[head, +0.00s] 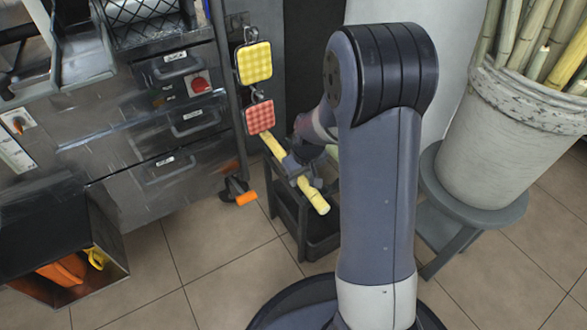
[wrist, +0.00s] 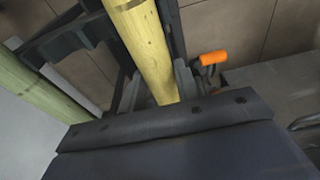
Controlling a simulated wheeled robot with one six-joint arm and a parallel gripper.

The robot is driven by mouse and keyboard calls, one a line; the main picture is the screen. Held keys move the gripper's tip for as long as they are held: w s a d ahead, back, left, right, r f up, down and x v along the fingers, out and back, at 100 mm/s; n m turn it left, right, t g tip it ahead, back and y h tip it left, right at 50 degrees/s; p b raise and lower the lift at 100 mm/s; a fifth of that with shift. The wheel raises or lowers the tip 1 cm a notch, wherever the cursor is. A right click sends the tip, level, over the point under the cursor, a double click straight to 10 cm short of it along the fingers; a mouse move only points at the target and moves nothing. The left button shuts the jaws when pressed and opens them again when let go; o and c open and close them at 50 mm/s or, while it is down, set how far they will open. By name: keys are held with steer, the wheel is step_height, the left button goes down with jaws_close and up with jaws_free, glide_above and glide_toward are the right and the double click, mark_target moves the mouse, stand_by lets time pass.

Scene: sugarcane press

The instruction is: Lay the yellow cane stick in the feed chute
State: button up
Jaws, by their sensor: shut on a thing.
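The yellow cane stick (head: 314,197) is held at a slant above the dark stand in the head view. My gripper (head: 303,167) is shut around its middle, with an end sticking out on each side. In the wrist view the yellow cane stick (wrist: 146,45) runs up from between the fingers to the top edge. A grey metal channel (head: 88,62) at the upper left of the head view looks like the feed chute. It is well apart from the stick and cut off by the frame edge.
A dark stand (head: 290,215) is below the stick. Yellow (head: 254,63) and red (head: 260,117) pads hang beside the grey drawer cabinet (head: 150,190). A white bucket of canes (head: 490,140) stands at right. A greenish stick (wrist: 45,95) shows in the wrist view.

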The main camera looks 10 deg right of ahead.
mark_target(317, 196)
steer(key=shift+c, duration=1)
steer(key=shift+r, duration=0.15)
steer(key=shift+w+p+v, duration=0.2)
steer(key=shift+p+v, duration=0.85)
steer(key=shift+v, duration=0.15)
steer(key=shift+s+d+r+p, duration=0.1)
steer(key=shift+s+d+r, duration=0.3)
steer(key=shift+s, duration=1)
steer(key=shift+s+d+r+p, duration=0.1)
steer(key=shift+s+d+r, duration=0.3)
steer(key=shift+s, duration=1)
steer(key=shift+s+d+r+p, duration=0.15)
steer(key=shift+s+d, duration=0.35)
steer(key=shift+s, duration=0.9)
steer(key=p+v, duration=0.2)
steer(key=w+p+v, duration=0.1)
steer(key=p+v, duration=0.1)
steer(key=v, duration=0.1)
steer(key=p+v, duration=0.2)
steer(key=v, duration=0.1)
steer(key=shift+w+a+r+p, duration=0.2)
steer(key=shift+w+a+p, duration=0.1)
steer(key=shift+p, duration=0.1)
jaws_close()
steer(key=shift+f, duration=0.1)
steer(key=shift+d, duration=0.1)
